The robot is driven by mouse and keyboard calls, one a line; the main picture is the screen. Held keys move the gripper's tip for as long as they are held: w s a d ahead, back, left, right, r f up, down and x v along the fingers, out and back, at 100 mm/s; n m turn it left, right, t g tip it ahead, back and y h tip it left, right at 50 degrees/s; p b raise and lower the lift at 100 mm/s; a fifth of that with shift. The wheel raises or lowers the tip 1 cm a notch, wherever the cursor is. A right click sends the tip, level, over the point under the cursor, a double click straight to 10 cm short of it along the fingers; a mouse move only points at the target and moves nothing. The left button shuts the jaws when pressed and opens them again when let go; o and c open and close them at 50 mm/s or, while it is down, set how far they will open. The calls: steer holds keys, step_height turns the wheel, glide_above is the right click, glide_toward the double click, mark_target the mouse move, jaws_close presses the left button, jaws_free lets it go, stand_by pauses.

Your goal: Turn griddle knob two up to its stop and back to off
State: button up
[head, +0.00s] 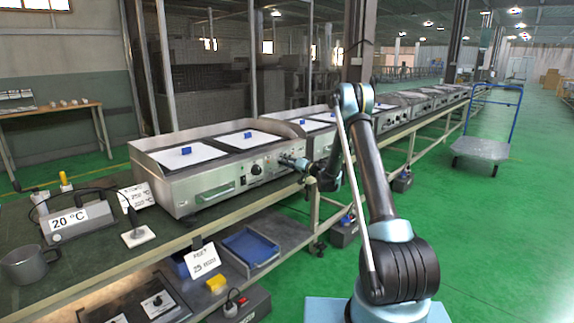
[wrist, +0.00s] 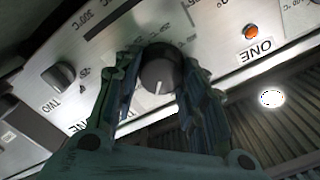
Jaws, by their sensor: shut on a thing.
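In the wrist view my gripper (wrist: 158,95) has its two fingers on either side of a round dark knob (wrist: 160,66) with a pale pointer line, and is shut on it. The pointer slants toward the bottom of the picture. A smaller grey knob (wrist: 66,76) beside the word TWO is to the left. An orange lamp (wrist: 251,31) beside the word ONE is to the right. My gripper hides any label below the held knob. In the head view my gripper (head: 296,162) meets the front panel of the steel griddle (head: 205,190); another dark knob (head: 256,169) shows left of it.
A 20 °C box (head: 72,222), a grey mug (head: 27,263) and white cards are left of the griddle on the bench. A blue tray (head: 250,246) lies on the shelf below. A trolley (head: 482,148) stands on the open green floor at right.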

steer(key=m, duration=1.4)
steer(key=f+m, duration=0.1)
steer(key=m, duration=0.5)
steer(key=shift+w+d+m, duration=0.15)
steer(key=shift+m, duration=0.25)
steer(key=shift+r+m, duration=0.1)
steer(key=shift+m, duration=0.5)
stand_by(0.4)
steer(key=o, duration=1)
steer(key=shift+o, duration=0.2)
steer(key=v, duration=1.2)
